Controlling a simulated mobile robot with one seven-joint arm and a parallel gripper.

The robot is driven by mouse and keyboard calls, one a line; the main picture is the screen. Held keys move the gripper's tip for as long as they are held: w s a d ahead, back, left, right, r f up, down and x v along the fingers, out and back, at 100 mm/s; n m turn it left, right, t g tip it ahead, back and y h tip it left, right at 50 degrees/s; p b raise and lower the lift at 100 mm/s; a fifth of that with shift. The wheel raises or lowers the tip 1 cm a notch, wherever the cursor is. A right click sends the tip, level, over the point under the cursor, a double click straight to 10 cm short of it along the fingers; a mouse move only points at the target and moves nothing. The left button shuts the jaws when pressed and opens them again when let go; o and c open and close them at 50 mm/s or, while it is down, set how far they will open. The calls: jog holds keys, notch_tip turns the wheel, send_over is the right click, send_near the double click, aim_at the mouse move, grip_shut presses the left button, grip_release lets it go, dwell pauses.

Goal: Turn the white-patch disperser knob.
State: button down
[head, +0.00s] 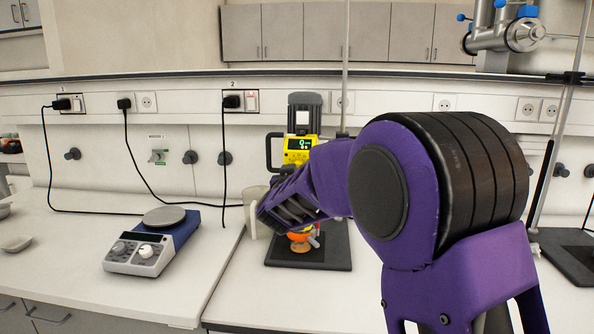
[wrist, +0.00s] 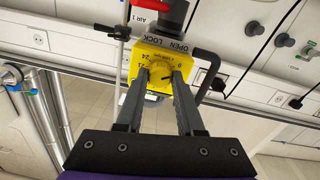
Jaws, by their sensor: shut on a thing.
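The disperser (head: 300,143) is a yellow and dark grey unit with a lit display reading 0. The knob (wrist: 161,71) is in the middle of the dial. My gripper (wrist: 160,77) is shut on the knob, one finger on each side. My fingertips are hidden in the head view.
A black handle (wrist: 208,70) sticks out beside the disperser. A vertical rod (head: 346,60) rises behind it. An orange item (head: 300,236) is on the dark base plate (head: 338,250).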

jog(key=shift+f+m+b, duration=0.1)
jog(key=shift+m+b, duration=0.2)
jog(key=shift+m, duration=0.1)
jog(key=m+b, duration=0.6)
jog(key=m, duration=0.4)
jog(key=shift+d+m, duration=0.1)
jog(key=shift+m, duration=0.3)
dwell(0.4)
jog(key=c, duration=0.5)
grip_release()
jog(key=shift+s, duration=0.1)
